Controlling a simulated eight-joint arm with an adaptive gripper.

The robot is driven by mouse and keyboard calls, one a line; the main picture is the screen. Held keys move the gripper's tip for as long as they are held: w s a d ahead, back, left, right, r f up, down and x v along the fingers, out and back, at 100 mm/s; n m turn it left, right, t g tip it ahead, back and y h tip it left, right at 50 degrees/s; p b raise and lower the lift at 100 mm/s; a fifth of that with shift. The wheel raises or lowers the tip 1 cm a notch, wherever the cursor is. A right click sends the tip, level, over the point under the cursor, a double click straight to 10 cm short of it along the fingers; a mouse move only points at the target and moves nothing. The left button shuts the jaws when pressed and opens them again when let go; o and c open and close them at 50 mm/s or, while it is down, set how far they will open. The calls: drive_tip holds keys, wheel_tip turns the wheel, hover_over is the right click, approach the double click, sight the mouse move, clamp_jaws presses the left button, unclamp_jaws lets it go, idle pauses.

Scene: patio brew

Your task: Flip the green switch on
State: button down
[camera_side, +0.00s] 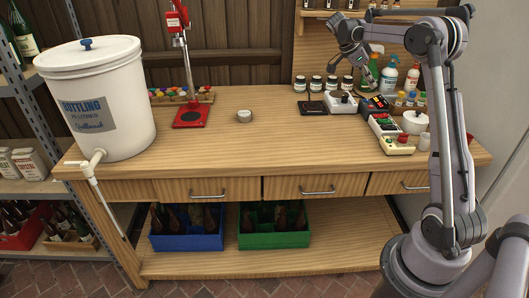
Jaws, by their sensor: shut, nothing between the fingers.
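Several small control boxes sit at the right of the wooden bench (270,130). One box (383,125) has a pale case with small green and red parts on top; which part is the green switch, and its position, is too small to tell. My gripper (371,78) hangs above the back of these boxes, in front of the spray bottles. It points down, is shut and empty, and appears apart from the boxes.
A white mug (415,122), jars (316,83) and spray bottles (389,76) stand close. The bench's middle is mostly clear.

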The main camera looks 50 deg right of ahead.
hover_over(381, 120)
drive_tip(key=w, duration=0.1)
drive_tip(key=f, duration=0.5)
drive_tip(key=a+f, duration=0.1)
drive_tip(key=f, duration=0.1)
drive_tip(key=shift+w+f, duration=0.1)
drive_tip(key=shift+f, duration=0.15)
wheel_tip(381, 120, down, 2)
drive_tip(key=shift+f, duration=0.2)
drive_tip(key=shift+w+f, duration=0.1)
drive_tip(key=shift+f, duration=0.85)
drive_tip(key=shift+w+a+f, duration=0.15)
drive_tip(key=shift+f, duration=0.35)
drive_tip(key=shift+r, duration=0.25)
drive_tip(key=shift+r, duration=0.6)
